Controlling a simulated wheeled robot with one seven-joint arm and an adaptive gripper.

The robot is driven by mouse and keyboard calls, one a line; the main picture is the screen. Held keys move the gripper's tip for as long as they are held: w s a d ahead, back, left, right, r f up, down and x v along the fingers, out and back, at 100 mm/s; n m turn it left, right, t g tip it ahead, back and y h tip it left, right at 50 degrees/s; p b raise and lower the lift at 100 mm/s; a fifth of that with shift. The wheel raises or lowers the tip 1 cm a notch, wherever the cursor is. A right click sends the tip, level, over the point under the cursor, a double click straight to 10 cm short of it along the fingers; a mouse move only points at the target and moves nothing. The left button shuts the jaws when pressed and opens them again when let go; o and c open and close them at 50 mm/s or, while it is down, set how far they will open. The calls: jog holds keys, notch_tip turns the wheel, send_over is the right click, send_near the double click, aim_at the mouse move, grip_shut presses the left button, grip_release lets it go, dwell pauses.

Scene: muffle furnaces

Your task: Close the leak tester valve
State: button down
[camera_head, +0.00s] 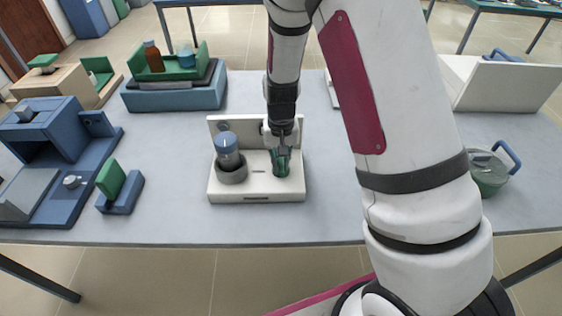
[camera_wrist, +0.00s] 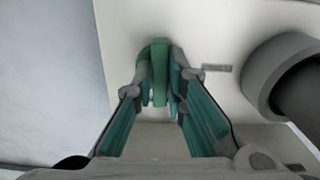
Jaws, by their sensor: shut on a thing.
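The leak tester (camera_head: 256,196) is a white L-shaped stand near the middle of the table in the head view. A grey cup with a blue-capped bottle (camera_head: 228,150) stands on its left side. The green valve handle (camera_wrist: 160,60) shows between the fingers in the wrist view, against the white stand. My gripper (camera_head: 281,160) reaches down over the right part of the stand. Its teal-padded fingers (camera_wrist: 162,95) are closed on the green handle from both sides. In the head view the fingers mostly hide the handle.
A blue furnace-like unit (camera_head: 45,150) and a small blue stand with a green plate (camera_head: 112,180) are to the left. A blue tray with a brown bottle (camera_head: 153,56) is behind. A green lidded pot (camera_head: 488,175) is at right, beyond my arm. The table front is clear.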

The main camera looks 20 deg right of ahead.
jog(key=n, duration=0.4)
jog(key=shift+d, duration=0.1)
jog(key=n, duration=0.4)
jog(key=shift+d+n, duration=0.1)
jog(key=shift+n, duration=0.3)
jog(key=n, duration=0.4)
jog(key=shift+w+r+n, duration=0.1)
jog(key=shift+n, duration=0.2)
jog(key=shift+n+p, duration=0.45)
jog(key=shift+n, duration=1.55)
jog(key=c, duration=1.6)
grip_release()
